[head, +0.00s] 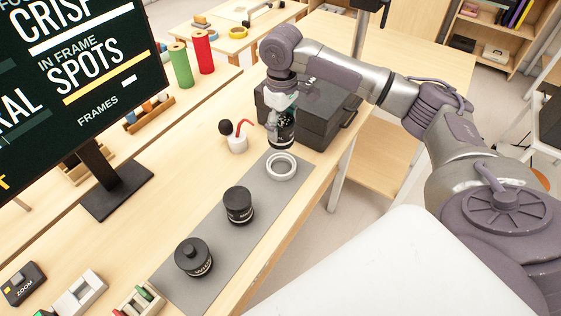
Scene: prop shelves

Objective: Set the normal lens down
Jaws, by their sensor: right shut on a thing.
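My right gripper (281,108) comes down from above and is shut on a dark cylindrical lens (285,136), held upright. I take this as the normal lens; its small label is not readable. It is at the far end of the grey mat (212,237), just behind a white ring (281,167). I cannot tell whether its base touches the surface. Two other black lenses stand on the mat: one in the middle (239,206) and a wider-based one (193,258) nearer. My left gripper is not in view.
A black case (315,112) stands close behind and right of the held lens. A white bottle with a red spout (237,141) and a black bulb is to its left. A monitor (75,75) stands at left. Small props lie at lower left.

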